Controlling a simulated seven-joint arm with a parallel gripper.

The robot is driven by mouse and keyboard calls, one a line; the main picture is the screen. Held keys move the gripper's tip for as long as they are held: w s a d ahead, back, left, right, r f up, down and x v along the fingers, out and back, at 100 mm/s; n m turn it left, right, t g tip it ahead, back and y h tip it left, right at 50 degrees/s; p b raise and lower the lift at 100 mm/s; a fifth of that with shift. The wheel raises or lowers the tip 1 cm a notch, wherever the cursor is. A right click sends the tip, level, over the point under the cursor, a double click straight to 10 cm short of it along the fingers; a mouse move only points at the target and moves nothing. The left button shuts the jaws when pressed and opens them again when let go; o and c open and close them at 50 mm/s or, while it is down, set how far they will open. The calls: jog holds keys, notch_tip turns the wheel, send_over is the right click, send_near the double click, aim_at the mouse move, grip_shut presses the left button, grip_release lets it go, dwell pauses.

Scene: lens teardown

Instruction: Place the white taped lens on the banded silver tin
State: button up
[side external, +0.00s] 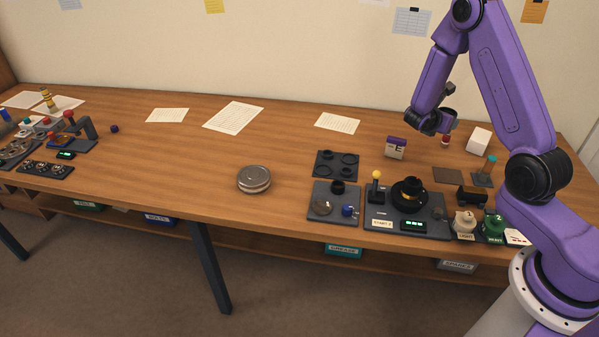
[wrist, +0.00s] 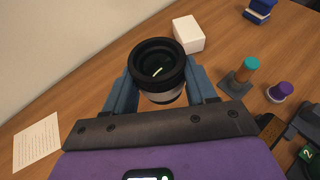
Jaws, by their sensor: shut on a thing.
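My gripper (wrist: 163,90) is shut on the white taped lens (wrist: 160,97), with a blue-grey finger on each side. The lens has a black ring at its upper end, dark glass and a white band below. The banded silver tin (side external: 254,179) is round and flat-topped. It stands alone on the middle of the table, far left of my wrist, with nothing on top. It does not show in the wrist view.
A white box (side external: 479,140) and a purple box (side external: 396,147) stand near my wrist. A black ringed mat (side external: 336,165) and grey fixture plates (side external: 334,202) lie right of the tin. The wood around the tin is clear. Papers (side external: 233,116) lie at the back.

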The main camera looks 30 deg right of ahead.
jog(key=w+a+r+n+t+y, duration=0.15)
jog(key=w+a+n+t, duration=0.3)
jog(key=a, duration=0.65)
jog(key=w+a+n+t+y, duration=0.25)
jog(key=w+a, duration=0.25)
jog(key=a, duration=0.6)
jog(key=a+r+n+t+y, duration=0.2)
jog(key=a+n+t+y, duration=0.3)
jog(key=a, duration=1.7)
jog(key=n+g, duration=0.1)
send_over(255, 179)
notch_tip(255, 179, down, 9)
jog(key=shift+s+d+f, duration=0.1)
jog(key=shift+f, duration=0.3)
jog(key=shift+w+f, duration=0.2)
jog(key=shift+f, duration=1.35)
jog(key=shift+f, duration=0.1)
